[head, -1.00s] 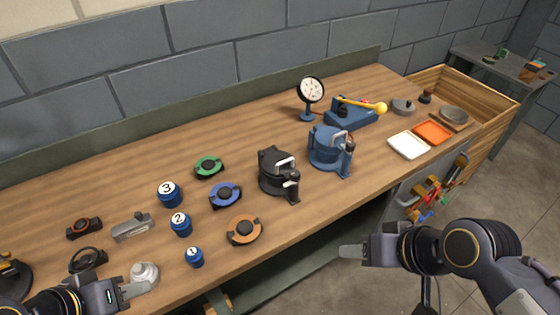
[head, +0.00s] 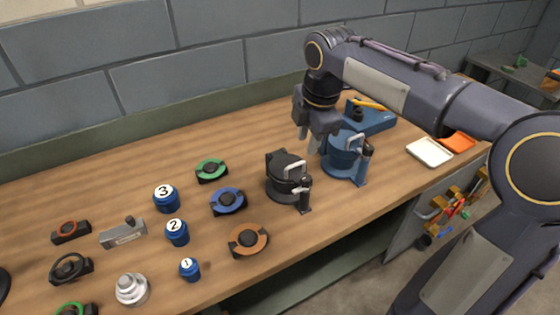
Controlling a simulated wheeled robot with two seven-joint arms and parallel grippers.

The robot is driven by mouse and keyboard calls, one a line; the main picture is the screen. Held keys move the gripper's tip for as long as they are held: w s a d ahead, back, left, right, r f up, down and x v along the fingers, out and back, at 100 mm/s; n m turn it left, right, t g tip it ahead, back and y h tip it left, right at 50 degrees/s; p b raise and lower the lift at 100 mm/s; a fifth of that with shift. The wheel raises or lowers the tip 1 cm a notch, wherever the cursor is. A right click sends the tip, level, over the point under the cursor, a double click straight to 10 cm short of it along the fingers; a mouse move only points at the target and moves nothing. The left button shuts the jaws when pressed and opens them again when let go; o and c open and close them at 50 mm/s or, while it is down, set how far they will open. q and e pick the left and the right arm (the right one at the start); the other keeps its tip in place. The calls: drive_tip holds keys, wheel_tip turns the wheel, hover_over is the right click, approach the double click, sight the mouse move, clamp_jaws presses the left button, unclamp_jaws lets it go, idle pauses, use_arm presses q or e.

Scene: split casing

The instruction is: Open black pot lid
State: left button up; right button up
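The black pot (head: 285,184) stands on the workbench, left of a similar blue pot (head: 342,163). Its lid is down, with a light grey handle (head: 293,168) on top and a dark clamp-like post (head: 305,192) at its front right. My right gripper (head: 317,147) points down above and just behind the space between the two pots. Its fingers look parted, and I see nothing between them. It seems apart from the black pot's handle. My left gripper is not in view.
Blue numbered canisters (head: 177,232) and green, blue and orange ringed knobs (head: 228,201) lie left of the black pot. A white tray (head: 429,153) and an orange tray (head: 459,143) are at the right. Bare wood lies in front of the pots.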

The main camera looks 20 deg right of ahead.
sight(298, 163)
drive_tip(key=shift+n, duration=0.4)
drive_tip(key=x, duration=0.5)
drive_tip(key=w+x, duration=0.1)
drive_tip(key=x, duration=0.2)
drive_tip(key=shift+a, duration=0.1)
drive_tip(key=shift+c, duration=0.3)
clamp_jaws()
